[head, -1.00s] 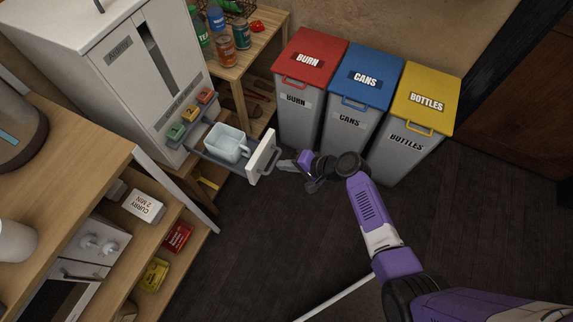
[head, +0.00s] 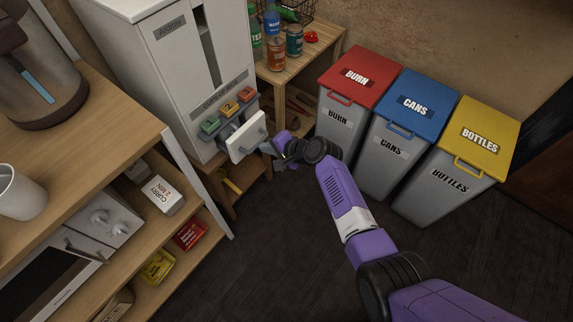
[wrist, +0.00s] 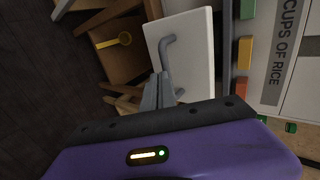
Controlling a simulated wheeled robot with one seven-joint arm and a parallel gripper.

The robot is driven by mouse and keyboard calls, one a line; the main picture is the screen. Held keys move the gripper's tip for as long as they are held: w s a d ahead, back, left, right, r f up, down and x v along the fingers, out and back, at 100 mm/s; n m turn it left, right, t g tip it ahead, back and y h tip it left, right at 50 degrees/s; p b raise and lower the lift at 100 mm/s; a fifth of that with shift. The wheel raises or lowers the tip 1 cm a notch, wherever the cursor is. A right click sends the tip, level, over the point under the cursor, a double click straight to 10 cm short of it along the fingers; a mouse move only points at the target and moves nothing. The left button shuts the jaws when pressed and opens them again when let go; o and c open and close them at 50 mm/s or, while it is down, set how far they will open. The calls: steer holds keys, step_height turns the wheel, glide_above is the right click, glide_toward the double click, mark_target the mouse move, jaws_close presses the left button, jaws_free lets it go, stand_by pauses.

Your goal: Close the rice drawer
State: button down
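The rice drawer has a white front (head: 240,143) with a grey handle and sits low on the white rice dispenser (head: 190,62), below its coloured buttons. The drawer stands a little way out; a short stretch of its inside shows behind the front, and the cup in it is mostly hidden. In the wrist view the drawer front (wrist: 196,55) and its handle (wrist: 166,52) are close ahead. My gripper (head: 270,148) is at the handle side of the front. Its grey fingers (wrist: 157,92) look shut together, with their tips at the handle's lower end; I cannot tell if they touch it.
A wooden shelf unit (head: 150,140) with packets and a microwave stands at the left. Red, blue and yellow-lidded bins (head: 415,112) stand at the right. A wooden stand (head: 298,62) with cans is behind. Dark floor (head: 270,250) is clear in front.

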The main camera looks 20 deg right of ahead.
mark_target(250, 137)
steer(key=w+a+b, duration=0.1)
steer(key=w, duration=0.1)
steer(key=w+a+b, duration=0.1)
steer(key=w+a, duration=0.1)
steer(key=w+a+b, duration=0.1)
steer(key=w+b, duration=0.1)
steer(key=shift+w+a+f, duration=0.1)
steer(key=shift+a+f, duration=0.1)
steer(key=shift+a, duration=0.05)
steer(key=shift+w+a+r+b, duration=0.1)
steer(key=shift+w+a+b, duration=0.2)
steer(key=shift+w+b, duration=0.1)
steer(key=shift+w+r, duration=0.1)
steer(key=shift+r, duration=0.05)
steer(key=shift+a+r, duration=0.15)
